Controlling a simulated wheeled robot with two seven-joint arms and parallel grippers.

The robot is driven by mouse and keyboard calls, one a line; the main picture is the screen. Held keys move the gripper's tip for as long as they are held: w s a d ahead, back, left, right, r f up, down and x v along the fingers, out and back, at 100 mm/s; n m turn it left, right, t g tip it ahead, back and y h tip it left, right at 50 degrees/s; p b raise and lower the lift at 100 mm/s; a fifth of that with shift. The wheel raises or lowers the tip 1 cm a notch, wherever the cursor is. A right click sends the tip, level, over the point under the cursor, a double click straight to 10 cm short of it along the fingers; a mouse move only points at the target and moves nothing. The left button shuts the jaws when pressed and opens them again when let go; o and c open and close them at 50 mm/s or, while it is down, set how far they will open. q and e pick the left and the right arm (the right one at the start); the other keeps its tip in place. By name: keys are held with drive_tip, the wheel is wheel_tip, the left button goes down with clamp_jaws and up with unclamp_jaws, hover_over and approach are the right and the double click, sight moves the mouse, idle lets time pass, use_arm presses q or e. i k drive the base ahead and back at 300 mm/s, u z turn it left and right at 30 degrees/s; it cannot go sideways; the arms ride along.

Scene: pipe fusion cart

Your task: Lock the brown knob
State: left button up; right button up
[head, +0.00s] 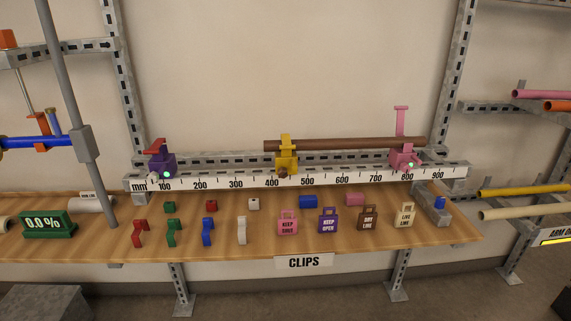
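A small brown knob (283,174) sits on the front of the yellow clamp (287,160) at the middle of the ruled rail. A brown pipe (345,145) runs through the yellow clamp towards the pink clamp (404,160) on the right. On the wooden shelf stand lock-shaped tags: pink (288,224), purple "KEEP OPEN" (328,223), brown (368,222) and cream "LIVE LINE" (405,218). Clips stand left of them: red (139,233), green (174,233), blue (208,232) and white (242,230). Neither of my grippers is in view.
A purple clamp (161,165) with a red lever sits at the rail's left end. Small coloured blocks lie behind the clips. A green "0.0 %" display (47,224) stands at left beside a grey upright pole (82,120). Pipes rest on racks at both sides.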

sight(283, 173)
drive_tip(key=k, duration=1.3)
drive_tip(key=u, duration=0.8)
drive_tip(key=i, duration=1.55)
drive_tip(key=z, duration=0.3)
